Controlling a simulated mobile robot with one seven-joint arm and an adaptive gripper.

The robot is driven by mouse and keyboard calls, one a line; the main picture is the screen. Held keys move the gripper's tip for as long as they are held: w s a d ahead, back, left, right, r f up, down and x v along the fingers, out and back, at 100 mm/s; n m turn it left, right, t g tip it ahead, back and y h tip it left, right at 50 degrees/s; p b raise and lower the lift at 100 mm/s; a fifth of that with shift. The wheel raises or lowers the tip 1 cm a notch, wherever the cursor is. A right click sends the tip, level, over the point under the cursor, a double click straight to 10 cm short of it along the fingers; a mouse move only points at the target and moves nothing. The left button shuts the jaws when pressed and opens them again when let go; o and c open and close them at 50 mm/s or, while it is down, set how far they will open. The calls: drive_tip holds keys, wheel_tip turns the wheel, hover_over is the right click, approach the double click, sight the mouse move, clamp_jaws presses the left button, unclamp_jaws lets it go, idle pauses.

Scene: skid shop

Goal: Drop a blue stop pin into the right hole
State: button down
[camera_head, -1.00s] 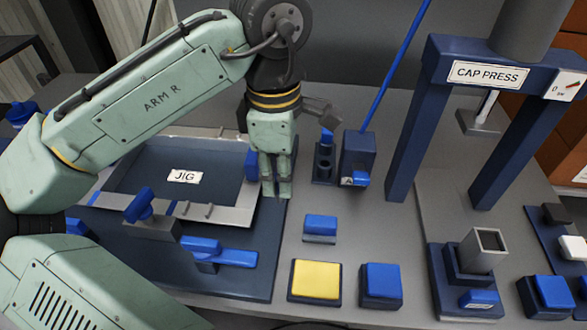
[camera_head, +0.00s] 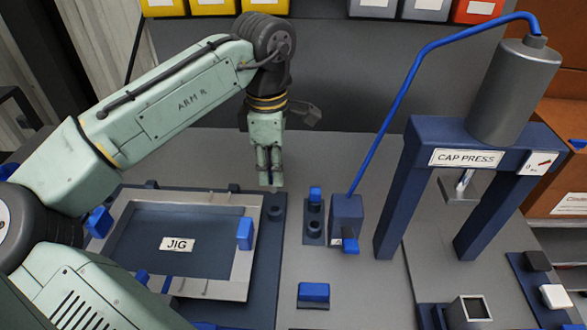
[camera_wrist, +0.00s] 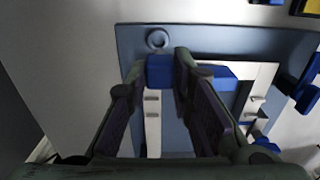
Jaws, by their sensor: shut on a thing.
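My gripper (camera_head: 270,183) is raised near the back right corner of the jig (camera_head: 177,263). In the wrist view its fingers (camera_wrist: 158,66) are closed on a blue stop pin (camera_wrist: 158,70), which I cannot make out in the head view. A round ringed hole (camera_wrist: 157,39) is on the dark jig base just above the pin in the wrist view, apart from it.
A blue block (camera_head: 244,233) sits on the jig frame's right wall. The cap press (camera_head: 466,158) stands further right. Grey table behind the jig is clear.

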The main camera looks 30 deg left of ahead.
drive_tip(key=shift+w+a+f, duration=0.1)
drive_tip(key=shift+f, duration=0.05)
wheel_tip(320, 180, down, 4)
drive_tip(key=b, duration=0.4)
drive_tip(key=shift+f, duration=0.25)
drive_tip(key=shift+f, duration=1.6)
idle(2.5)
drive_tip(key=c, duration=1.3)
unclamp_jaws()
drive_tip(key=shift+c, duration=0.2)
drive_tip(key=shift+o, duration=0.2)
drive_tip(key=o, duration=0.4)
drive_tip(key=shift+c, duration=0.2)
